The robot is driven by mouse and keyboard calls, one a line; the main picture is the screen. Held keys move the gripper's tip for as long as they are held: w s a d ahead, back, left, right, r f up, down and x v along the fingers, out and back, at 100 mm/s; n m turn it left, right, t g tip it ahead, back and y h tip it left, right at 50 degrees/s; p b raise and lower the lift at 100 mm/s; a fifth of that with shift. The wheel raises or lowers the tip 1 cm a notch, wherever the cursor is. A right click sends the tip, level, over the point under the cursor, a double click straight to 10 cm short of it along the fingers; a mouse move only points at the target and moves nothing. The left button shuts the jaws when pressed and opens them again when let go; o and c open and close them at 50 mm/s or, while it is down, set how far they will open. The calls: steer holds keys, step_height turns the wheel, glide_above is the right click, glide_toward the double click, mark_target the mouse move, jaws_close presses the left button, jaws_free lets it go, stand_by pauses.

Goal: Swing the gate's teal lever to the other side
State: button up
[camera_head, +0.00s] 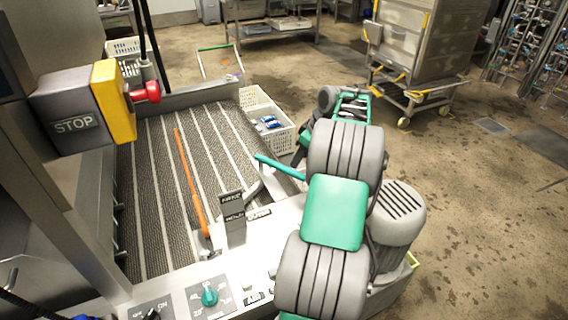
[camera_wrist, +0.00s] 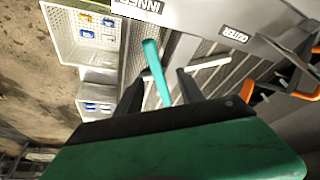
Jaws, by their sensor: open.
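The teal lever (camera_head: 280,167) sticks out over the right edge of the slatted conveyor bed in the head view. Its far end is partly hidden by my arm. In the wrist view the teal lever (camera_wrist: 156,70) stands beyond my gripper (camera_wrist: 160,88), in line with the gap between its two dark fingers. The fingers are apart, and I cannot tell whether either touches the lever. In the wrist view the lever is near a plate reading INNER (camera_wrist: 138,6); a plate reading OUTER (camera_wrist: 234,34) is farther right. My arm hides most of the gripper in the head view.
An orange bar (camera_head: 190,183) lies over the conveyor bed (camera_head: 152,190). A white crate (camera_head: 283,139) with blue items stands beyond the bed. A wheeled metal cart (camera_head: 415,50) stands farther back; floor at right is clear.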

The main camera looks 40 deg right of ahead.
mark_target(294, 172)
steer(key=shift+s+d+f, duration=0.2)
steer(key=shift+d+f, duration=0.2)
steer(key=shift+d, duration=0.4)
steer(key=x, duration=0.7)
steer(key=shift+w+a+f, duration=0.15)
steer(key=shift+w+a, duration=0.05)
steer(key=shift+w, duration=0.1)
jaws_close()
